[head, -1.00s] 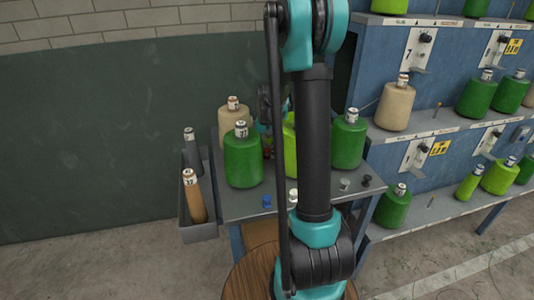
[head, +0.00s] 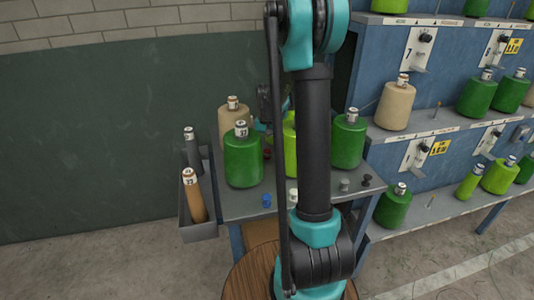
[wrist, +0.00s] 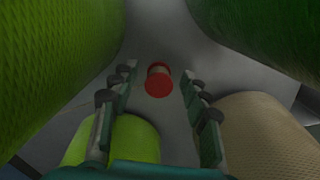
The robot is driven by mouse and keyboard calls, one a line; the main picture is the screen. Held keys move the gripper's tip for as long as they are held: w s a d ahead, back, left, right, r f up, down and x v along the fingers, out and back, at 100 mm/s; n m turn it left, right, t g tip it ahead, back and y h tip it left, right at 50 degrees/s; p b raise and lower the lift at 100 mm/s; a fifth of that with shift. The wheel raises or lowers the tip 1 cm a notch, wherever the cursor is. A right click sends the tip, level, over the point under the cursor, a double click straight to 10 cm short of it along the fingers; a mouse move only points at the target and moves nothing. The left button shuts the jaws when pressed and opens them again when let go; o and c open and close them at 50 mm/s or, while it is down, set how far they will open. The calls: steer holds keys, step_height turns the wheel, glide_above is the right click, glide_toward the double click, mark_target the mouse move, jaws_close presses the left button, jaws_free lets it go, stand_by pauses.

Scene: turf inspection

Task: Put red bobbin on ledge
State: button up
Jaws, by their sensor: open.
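The red bobbin (wrist: 158,80) lies on the grey table top, seen ahead and between the fingers of my gripper (wrist: 158,76) in the wrist view. The gripper is open and empty; the fingers do not touch the bobbin as far as I can tell. In the head view a small red bit of the bobbin (head: 267,153) shows behind the dark green cone, and my gripper is mostly hidden behind cones and my arm. Grey ledges run along the blue rack at the right, such as the middle one (head: 430,130); which ledge is meant is unclear.
Large yarn cones crowd the table: dark green (head: 243,160), beige (head: 232,117), lime (head: 289,150) and dark green (head: 348,140). Small blue (head: 267,200), white, grey and black bobbins sit near the front edge. A grey side bin (head: 200,232) holds two tubes.

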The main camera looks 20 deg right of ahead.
step_height(320, 180, up, 10)
steer(key=shift+r, duration=0.15)
steer(key=shift+o, duration=0.6)
steer(key=shift+r, duration=0.55)
step_height(320, 180, up, 6)
steer(key=w+a+n+h, duration=0.2)
steer(key=n, duration=1.6)
glide_above(265, 150)
steer(key=shift+g, duration=0.4)
step_height(265, 150, down, 11)
steer(key=shift+w+d+f, duration=0.1)
steer(key=shift+s+d+f, duration=0.1)
steer(key=shift+s+f, duration=0.1)
steer(key=shift+f, duration=1.2)
steer(key=shift+s+d+f, duration=0.1)
steer(key=shift+s+f, duration=0.05)
steer(key=shift+f, duration=1.25)
steer(key=c, duration=1.1)
steer(key=shift+r, duration=0.1)
steer(key=shift+c, duration=0.2)
